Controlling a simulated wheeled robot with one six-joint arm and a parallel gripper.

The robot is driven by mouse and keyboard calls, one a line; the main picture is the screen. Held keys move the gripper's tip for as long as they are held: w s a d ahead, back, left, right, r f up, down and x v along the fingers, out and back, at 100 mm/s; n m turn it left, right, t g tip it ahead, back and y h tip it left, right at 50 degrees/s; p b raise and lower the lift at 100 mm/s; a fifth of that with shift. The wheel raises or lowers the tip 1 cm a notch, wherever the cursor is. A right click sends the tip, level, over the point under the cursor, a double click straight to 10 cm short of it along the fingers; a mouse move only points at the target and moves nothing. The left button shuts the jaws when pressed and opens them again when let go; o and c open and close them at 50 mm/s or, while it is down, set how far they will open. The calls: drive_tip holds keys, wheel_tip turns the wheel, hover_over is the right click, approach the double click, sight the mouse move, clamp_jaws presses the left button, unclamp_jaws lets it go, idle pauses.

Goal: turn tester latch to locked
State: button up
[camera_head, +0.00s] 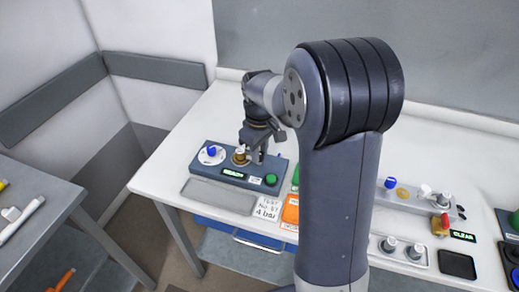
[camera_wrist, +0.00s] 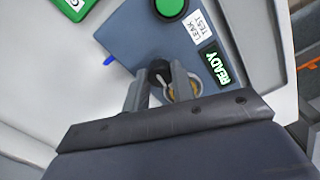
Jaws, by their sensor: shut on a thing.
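The tester is a blue-grey box (camera_head: 232,172) near the left end of the white bench; its top also shows in the wrist view (camera_wrist: 150,38). My gripper (camera_head: 257,157) points down over the middle of the tester. In the wrist view its two fingers (camera_wrist: 160,80) are shut on a small dark knob with a pale pointer, the tester latch (camera_wrist: 159,70). A brass fitting (camera_head: 240,156) sits just left of my gripper. In the wrist view it is partly hidden behind the right finger. The tester's display (camera_wrist: 216,67) reads READY. The latch is hidden by my gripper in the head view.
The tester carries a blue knob on a white disc (camera_head: 212,154) and a green button (camera_head: 270,180). A grey pad (camera_head: 218,195), a paper card (camera_head: 268,208) and an orange card (camera_head: 290,212) lie in front. More fixtures (camera_head: 405,195) stand to the right, beyond my arm.

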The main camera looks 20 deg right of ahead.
drive_tip(key=shift+n, duration=0.6)
drive_tip(key=o, duration=1)
drive_tip(key=shift+r, duration=0.1)
wheel_tip(320, 180, up, 11)
drive_tip(key=shift+f, duration=0.2)
wheel_tip(320, 180, down, 11)
drive_tip(key=shift+r, duration=0.1)
idle(0.4)
